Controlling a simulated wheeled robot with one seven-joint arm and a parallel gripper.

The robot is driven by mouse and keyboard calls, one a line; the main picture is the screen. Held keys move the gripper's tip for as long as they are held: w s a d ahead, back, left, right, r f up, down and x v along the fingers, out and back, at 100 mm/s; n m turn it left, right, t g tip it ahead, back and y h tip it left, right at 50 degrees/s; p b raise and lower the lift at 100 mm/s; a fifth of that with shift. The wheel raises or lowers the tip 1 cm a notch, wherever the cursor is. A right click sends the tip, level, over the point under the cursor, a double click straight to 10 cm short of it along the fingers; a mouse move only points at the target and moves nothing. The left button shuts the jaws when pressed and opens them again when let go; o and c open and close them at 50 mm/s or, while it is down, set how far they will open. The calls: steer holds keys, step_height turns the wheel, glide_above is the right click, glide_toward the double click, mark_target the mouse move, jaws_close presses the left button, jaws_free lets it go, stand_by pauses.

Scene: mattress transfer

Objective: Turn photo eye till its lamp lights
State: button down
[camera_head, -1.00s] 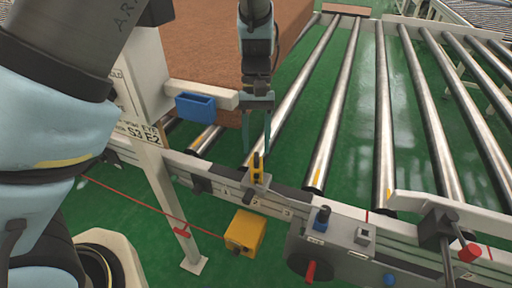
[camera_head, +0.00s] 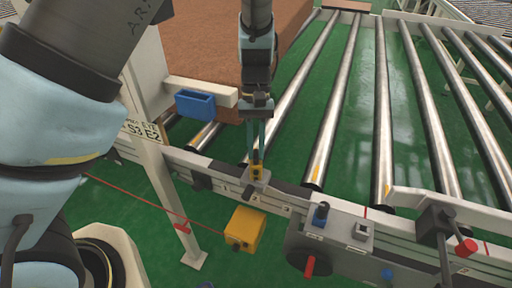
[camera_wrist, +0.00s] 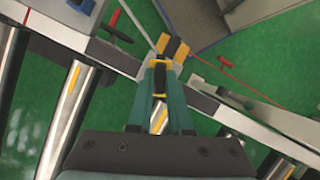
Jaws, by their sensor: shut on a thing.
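The photo eye (camera_head: 256,171) is a small yellow and black block on a bracket on the conveyor's side rail, near the marks 1, 2 and 3. My gripper (camera_head: 256,158) points down over it, with its two teal fingers shut on it. In the wrist view the photo eye (camera_wrist: 160,78) sits between the fingertips of my gripper (camera_wrist: 160,88). A lit lamp on it cannot be made out; the fingers cover part of its body.
A yellow box (camera_head: 244,229) hangs below the rail. A control panel with a blue knob (camera_head: 320,214) and a red lever (camera_head: 310,266) stands right of it. A blue bin (camera_head: 195,104) is on the post at left. Metal rollers (camera_head: 383,110) run behind, beside a large brown block (camera_head: 215,50).

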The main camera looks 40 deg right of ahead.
stand_by(0.4)
steer(key=m+t+y+p, duration=0.1)
steer(key=m, duration=0.3)
steer(key=shift+d, duration=0.15)
steer(key=c, duration=0.8)
jaws_free()
steer(key=shift+c, duration=0.2)
steer(key=b+v, duration=0.2)
steer(key=v, duration=0.8)
steer(key=shift+d+r, duration=0.15)
steer(key=shift+r, duration=0.2)
steer(key=shift+s, duration=0.1)
